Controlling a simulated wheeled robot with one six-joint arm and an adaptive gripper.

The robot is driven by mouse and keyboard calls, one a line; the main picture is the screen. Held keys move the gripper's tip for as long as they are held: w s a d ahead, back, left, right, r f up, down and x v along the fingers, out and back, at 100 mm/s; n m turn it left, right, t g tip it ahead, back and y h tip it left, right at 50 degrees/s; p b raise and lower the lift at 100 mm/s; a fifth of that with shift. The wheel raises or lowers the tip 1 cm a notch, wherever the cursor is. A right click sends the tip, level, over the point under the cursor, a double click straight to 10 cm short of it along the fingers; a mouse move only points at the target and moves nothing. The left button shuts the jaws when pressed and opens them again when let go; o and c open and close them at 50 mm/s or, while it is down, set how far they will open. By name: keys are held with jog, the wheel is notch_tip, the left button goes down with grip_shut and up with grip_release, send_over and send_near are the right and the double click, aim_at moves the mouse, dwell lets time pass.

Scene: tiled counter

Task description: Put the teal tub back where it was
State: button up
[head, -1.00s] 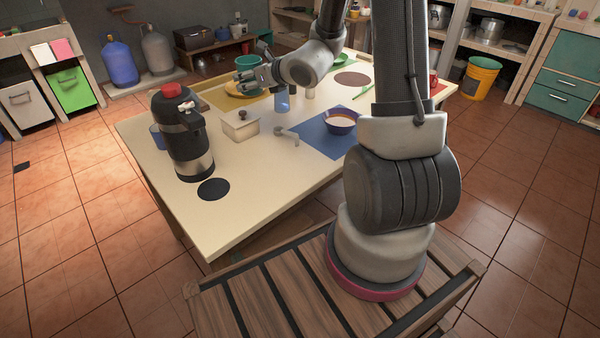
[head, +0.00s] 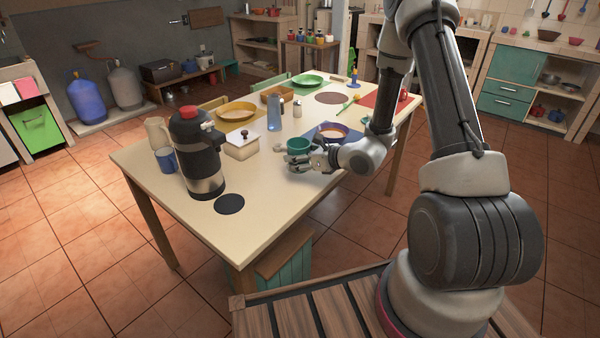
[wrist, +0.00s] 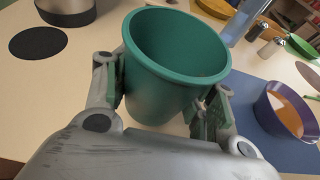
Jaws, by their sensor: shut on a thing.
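My gripper (head: 308,160) is shut on the teal tub (head: 298,145), near the front right edge of the table. In the wrist view the teal tub (wrist: 178,85) is upright or only slightly tilted, its open top showing an empty inside. One finger of my gripper (wrist: 165,95) lies on each side of it. The tub's base is hidden, so I cannot tell if it touches the table.
A purple bowl (head: 331,139) with orange contents stands on a blue mat (wrist: 268,146) just right of the tub. A white lidded box (head: 241,148), blue bottle (head: 274,112) and black flask (head: 198,160) stand left.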

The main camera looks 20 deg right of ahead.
jog(key=shift+f, duration=2.35)
jog(key=shift+f, duration=0.15)
jog(key=o, duration=1.3)
